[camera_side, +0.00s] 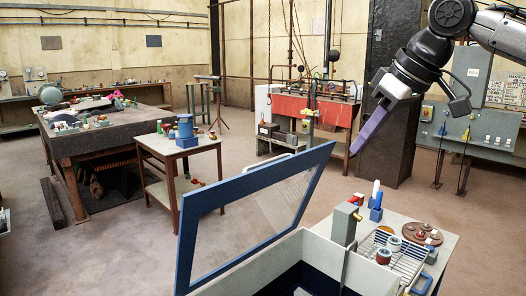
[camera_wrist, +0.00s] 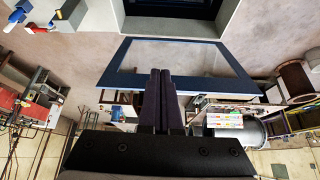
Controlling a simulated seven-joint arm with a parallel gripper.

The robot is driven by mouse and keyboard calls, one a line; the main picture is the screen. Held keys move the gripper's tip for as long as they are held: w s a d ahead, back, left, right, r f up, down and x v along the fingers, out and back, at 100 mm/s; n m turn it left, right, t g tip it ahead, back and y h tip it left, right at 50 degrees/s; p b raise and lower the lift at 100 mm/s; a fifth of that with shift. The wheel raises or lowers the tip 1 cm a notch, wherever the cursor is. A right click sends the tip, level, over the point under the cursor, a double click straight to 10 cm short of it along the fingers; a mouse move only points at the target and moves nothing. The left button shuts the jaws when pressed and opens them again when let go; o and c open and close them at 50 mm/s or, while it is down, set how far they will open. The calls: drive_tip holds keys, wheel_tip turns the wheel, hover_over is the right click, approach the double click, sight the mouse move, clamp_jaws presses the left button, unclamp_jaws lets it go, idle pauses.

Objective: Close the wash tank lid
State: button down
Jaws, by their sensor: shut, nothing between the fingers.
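The wash tank lid (camera_side: 258,181) is a blue frame with a clear panel. It stands open, raised and tilted above the wash tank (camera_side: 245,276). The tank's dark inside shows below it. In the wrist view, the lid (camera_wrist: 222,54) lies across the middle and the tank's pale rim (camera_wrist: 127,30) is at the top. My gripper (camera_side: 354,152) has long purple fingers pointing down, just right of the lid's upper right corner in the side view. In the wrist view, my shut, empty fingers (camera_wrist: 161,72) overlap the lid's near frame bar. I cannot tell whether they touch it.
A small table (camera_side: 180,146) with a blue pot stands behind the lid. Open floor lies left.

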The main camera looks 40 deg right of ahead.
drive_tip(key=w+a+r, duration=0.2)
drive_tip(key=w+r, duration=0.1)
drive_tip(key=w, duration=0.5)
drive_tip(key=w+a+r, duration=0.1)
drive_tip(key=w+r, duration=0.3)
drive_tip(key=w, duration=0.4)
drive_tip(key=w+a+x, duration=0.1)
drive_tip(key=a+x, duration=0.1)
drive_tip(key=x, duration=1.3)
drive_tip(key=shift+s+d, duration=0.2)
drive_tip(key=shift+s, duration=2.05)
drive_tip(key=shift+s, duration=0.2)
